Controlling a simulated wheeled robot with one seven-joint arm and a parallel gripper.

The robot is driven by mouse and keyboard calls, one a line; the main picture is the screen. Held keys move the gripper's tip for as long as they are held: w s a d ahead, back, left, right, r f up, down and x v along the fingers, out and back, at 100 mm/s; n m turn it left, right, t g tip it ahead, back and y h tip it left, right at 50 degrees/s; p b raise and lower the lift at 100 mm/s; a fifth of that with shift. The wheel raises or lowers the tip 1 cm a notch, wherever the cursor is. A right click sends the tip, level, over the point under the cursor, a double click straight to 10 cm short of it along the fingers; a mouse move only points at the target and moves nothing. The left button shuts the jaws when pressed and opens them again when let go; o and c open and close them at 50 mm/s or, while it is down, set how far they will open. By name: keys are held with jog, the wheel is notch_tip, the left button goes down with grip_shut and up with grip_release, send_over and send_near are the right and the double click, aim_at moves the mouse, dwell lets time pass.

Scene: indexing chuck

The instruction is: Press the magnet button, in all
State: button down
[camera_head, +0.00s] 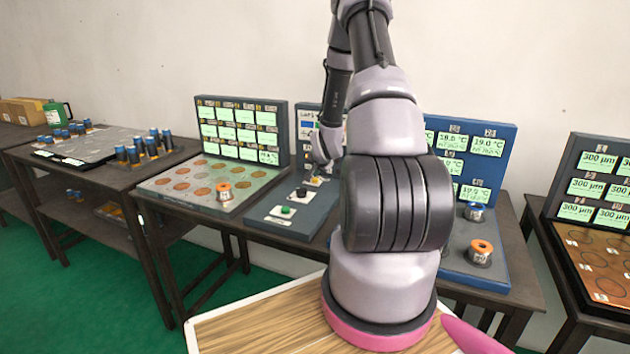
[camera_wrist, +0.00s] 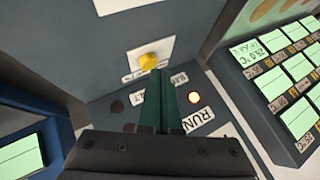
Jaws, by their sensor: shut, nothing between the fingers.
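A yellow button (camera_wrist: 149,61) sits on a pale plate in the wrist view; its label is too small to read, so I cannot tell whether it is the magnet button. In the head view the yellow button (camera_head: 316,181) is on the dark control panel (camera_head: 268,234), with a black knob (camera_head: 301,192) and a green button (camera_head: 287,211) nearer the front. My gripper (camera_wrist: 161,74) has its dark green fingers shut and empty, with the tips right beside the yellow button; I cannot tell whether they touch it. In the head view my gripper (camera_head: 321,170) is over the panel's back part.
Left of the panel stands a tray of discs (camera_head: 170,190) with a display board (camera_head: 240,130) behind. Right of it are blue display units (camera_head: 474,150) and an orange-topped part (camera_head: 480,252).

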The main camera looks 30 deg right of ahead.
jog(key=shift+f, duration=0.45)
dwell(0.6)
jog(key=shift+r, duration=0.85)
jog(key=shift+r, duration=0.1)
jog(key=shift+r, duration=2.4)
